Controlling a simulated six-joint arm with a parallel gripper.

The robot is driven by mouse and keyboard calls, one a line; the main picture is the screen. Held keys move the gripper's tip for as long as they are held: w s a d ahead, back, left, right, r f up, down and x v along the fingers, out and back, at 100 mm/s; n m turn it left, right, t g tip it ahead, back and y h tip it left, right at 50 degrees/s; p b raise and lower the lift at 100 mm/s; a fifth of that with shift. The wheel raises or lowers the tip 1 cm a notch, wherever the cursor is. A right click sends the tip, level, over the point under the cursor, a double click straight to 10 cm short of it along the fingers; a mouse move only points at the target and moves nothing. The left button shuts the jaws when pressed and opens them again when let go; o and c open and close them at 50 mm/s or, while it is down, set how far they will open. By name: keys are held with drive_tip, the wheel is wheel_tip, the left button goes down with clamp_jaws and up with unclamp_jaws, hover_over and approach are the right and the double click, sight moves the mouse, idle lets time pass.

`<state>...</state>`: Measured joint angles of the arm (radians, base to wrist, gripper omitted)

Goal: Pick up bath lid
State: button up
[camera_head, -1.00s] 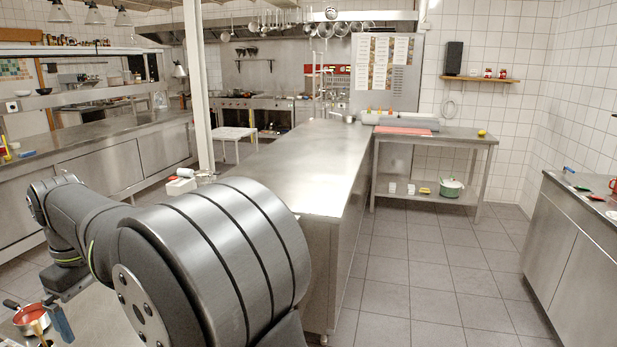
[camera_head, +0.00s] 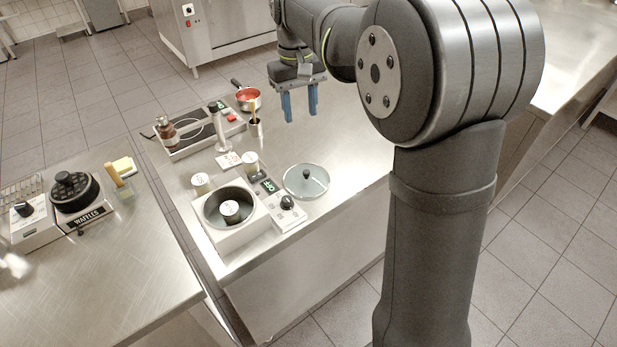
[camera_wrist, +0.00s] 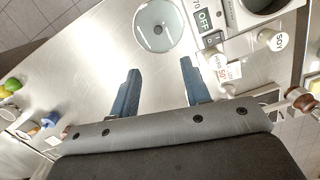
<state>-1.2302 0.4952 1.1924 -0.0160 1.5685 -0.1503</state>
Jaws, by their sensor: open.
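The bath lid (camera_head: 306,181) is a round, clear-grey disc with a dark knob at its centre. It lies on the steel counter, right of the white water bath (camera_head: 250,230) and partly beside its dial unit. The bath is uncovered, with a white-topped jar (camera_head: 230,211) inside. My gripper (camera_head: 300,118) has blue fingers, is open and empty, and hangs above the counter behind the lid. In the wrist view the lid (camera_wrist: 150,40) lies beyond the fingertips of my gripper (camera_wrist: 160,70), apart from them.
Small labelled jars (camera_head: 201,183) stand around the bath. A hot plate with a brown bottle (camera_head: 166,131), a red saucepan (camera_head: 248,98) and a cup with a wooden-handled tool (camera_head: 255,128) stand farther back. A waffle maker (camera_head: 74,192) is on the left counter. Bare steel lies right of the lid.

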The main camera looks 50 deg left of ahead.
hover_over(306, 171)
drive_tip(key=f, duration=1.1)
drive_tip(key=shift+s+a+f, duration=0.1)
drive_tip(key=shift+a+f, duration=0.1)
drive_tip(key=shift+f, duration=0.15)
drive_tip(key=shift+d+f, duration=0.15)
drive_tip(key=shift+f, duration=1.25)
drive_tip(key=shift+d+f, duration=0.1)
drive_tip(key=shift+f, duration=1.25)
clamp_jaws()
